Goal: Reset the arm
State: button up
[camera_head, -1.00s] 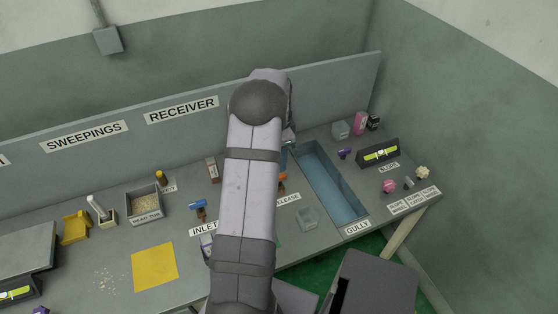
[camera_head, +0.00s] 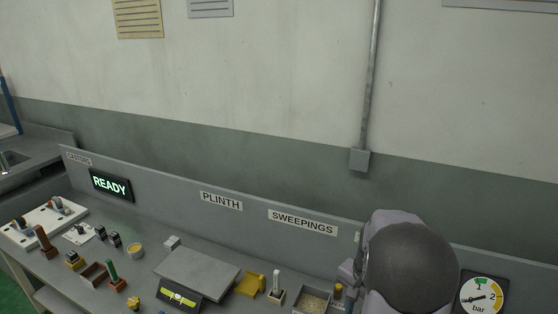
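My arm (camera_head: 412,262) shows at the bottom right as a grey link with a dark rounded cap, standing in front of the bench's back panel. Its lower part is cut off by the picture's bottom edge. My gripper is not in view, so I cannot see whether it is open or shut or holds anything.
The bench's back panel carries a lit READY sign (camera_head: 110,186) and a pressure gauge (camera_head: 482,296) right of my arm. Several small parts crowd the left.

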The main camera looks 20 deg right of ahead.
jog(key=s+a+r+n+p, duration=0.2)
jog(key=s+a+n, duration=0.2)
jog(key=a+n, duration=0.3)
jog(key=s+a+r+n+p, duration=0.1)
jog(key=s+a+n, duration=0.3)
jog(key=a, duration=1.1)
jog(key=r+n, duration=0.1)
jog(key=n, duration=0.1)
jog(key=shift+a+r+n+p, duration=0.2)
jog(key=shift+a+n+p, duration=0.1)
jog(key=shift+n+p, duration=0.1)
jog(key=shift+s, duration=0.1)
